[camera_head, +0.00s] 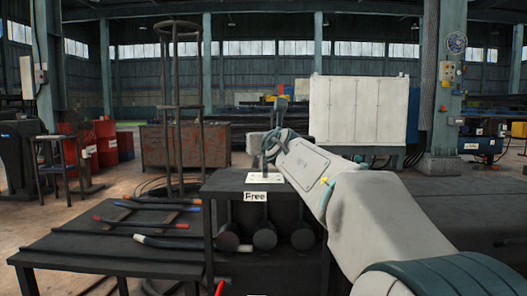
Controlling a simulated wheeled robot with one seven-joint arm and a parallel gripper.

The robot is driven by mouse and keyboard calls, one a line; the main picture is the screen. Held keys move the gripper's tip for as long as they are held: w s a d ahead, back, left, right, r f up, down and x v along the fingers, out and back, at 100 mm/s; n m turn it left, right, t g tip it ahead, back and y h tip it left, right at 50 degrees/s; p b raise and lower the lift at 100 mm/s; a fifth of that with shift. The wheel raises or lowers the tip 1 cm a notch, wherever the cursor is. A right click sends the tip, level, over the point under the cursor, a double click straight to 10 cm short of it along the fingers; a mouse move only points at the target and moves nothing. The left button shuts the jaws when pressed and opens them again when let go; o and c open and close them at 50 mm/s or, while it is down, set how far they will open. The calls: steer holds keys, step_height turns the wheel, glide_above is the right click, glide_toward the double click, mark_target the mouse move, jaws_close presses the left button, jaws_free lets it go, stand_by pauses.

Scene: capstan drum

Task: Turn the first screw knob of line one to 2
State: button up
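No screw knob, line marking or number can be made out at this size. A dark bench (222,184) stands in the middle, with a white plate (266,179) on its top and a "Free" label (256,197) on its front edge. My arm reaches in from the lower right, and its end is over the bench top at the plate. My gripper (266,170) appears small and dark just above or at the plate. Its fingers are too small and partly hidden by my arm, so I cannot tell whether they are open or touch anything.
Several dark round cylinders (264,238) sit under the bench top. A low dark table (110,247) at left holds several rods with coloured ends. Behind stand a tall round metal frame (180,100), a rusty bin (155,147) and a white cabinet (358,110). Open floor shows at far left.

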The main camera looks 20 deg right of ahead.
steer(key=shift+r, duration=0.1)
stand_by(0.4)
steer(key=o, duration=1)
steer(key=shift+c, duration=0.2)
steer(key=shift+s, duration=0.1)
